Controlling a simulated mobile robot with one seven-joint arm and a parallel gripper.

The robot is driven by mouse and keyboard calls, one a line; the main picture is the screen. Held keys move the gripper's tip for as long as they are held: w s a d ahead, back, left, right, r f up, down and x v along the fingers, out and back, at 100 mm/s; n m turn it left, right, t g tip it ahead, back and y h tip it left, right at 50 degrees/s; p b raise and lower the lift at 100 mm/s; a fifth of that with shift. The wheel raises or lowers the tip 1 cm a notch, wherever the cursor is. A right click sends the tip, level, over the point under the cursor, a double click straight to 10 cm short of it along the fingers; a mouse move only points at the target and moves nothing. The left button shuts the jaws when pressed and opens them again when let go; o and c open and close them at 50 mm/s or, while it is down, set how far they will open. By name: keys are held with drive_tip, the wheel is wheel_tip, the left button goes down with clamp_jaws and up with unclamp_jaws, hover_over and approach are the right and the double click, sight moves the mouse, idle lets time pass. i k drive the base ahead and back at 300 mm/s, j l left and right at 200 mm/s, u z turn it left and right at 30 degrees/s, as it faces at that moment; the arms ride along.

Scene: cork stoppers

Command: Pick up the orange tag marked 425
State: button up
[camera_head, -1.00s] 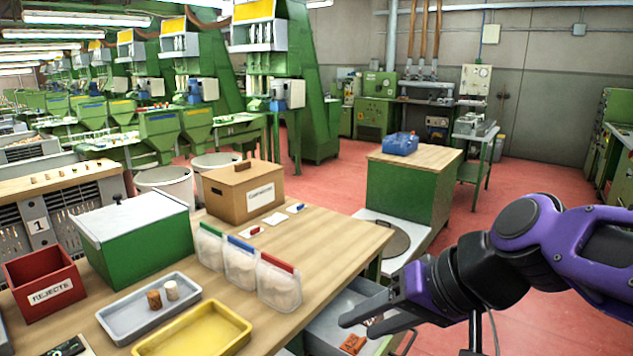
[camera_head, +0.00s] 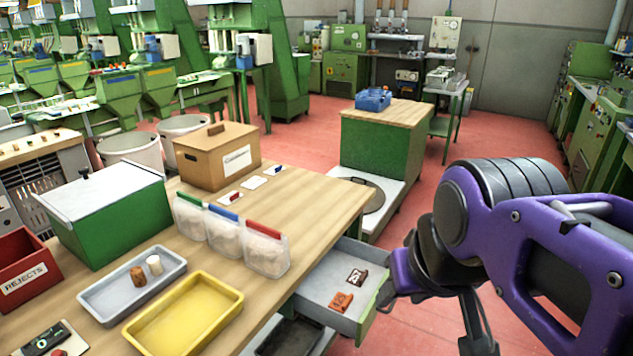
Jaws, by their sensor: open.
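An orange tag (camera_head: 341,301) lies flat in the open grey drawer (camera_head: 318,291) under the wooden table's right end. Its marking is too small to read. A dark brown tag (camera_head: 357,277) with a pale mark lies just behind it. My gripper (camera_head: 387,292) is at the drawer's right front edge, to the right of both tags. It is open and holds nothing that I can see. Its fingers are dark and small in view, and I cannot tell whether they touch the drawer edge.
The wooden table (camera_head: 325,205) carries clear bags, a yellow tray (camera_head: 185,315), a grey tray (camera_head: 117,302) with corks, and a cardboard box (camera_head: 212,160). A darker open drawer or bin (camera_head: 290,338) sits below.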

sight(342, 302)
drive_tip(key=z, duration=0.4)
drive_tip(key=i+u, duration=0.1)
drive_tip(key=u, duration=0.35)
drive_tip(key=l+u, duration=0.15)
drive_tip(key=u, duration=0.3)
drive_tip(key=i+l+u, duration=0.1)
drive_tip(key=u, duration=0.35)
drive_tip(key=i+l+u, duration=0.15)
drive_tip(key=l+u, duration=0.4)
drive_tip(key=l, duration=0.25)
drive_tip(key=i+l+u, duration=0.15)
drive_tip(key=l, duration=0.25)
drive_tip(key=l+u, duration=0.1)
drive_tip(key=l, duration=0.35)
drive_tip(key=i+l, duration=0.1)
drive_tip(key=l, duration=1.35)
drive_tip(key=u, duration=0.05)
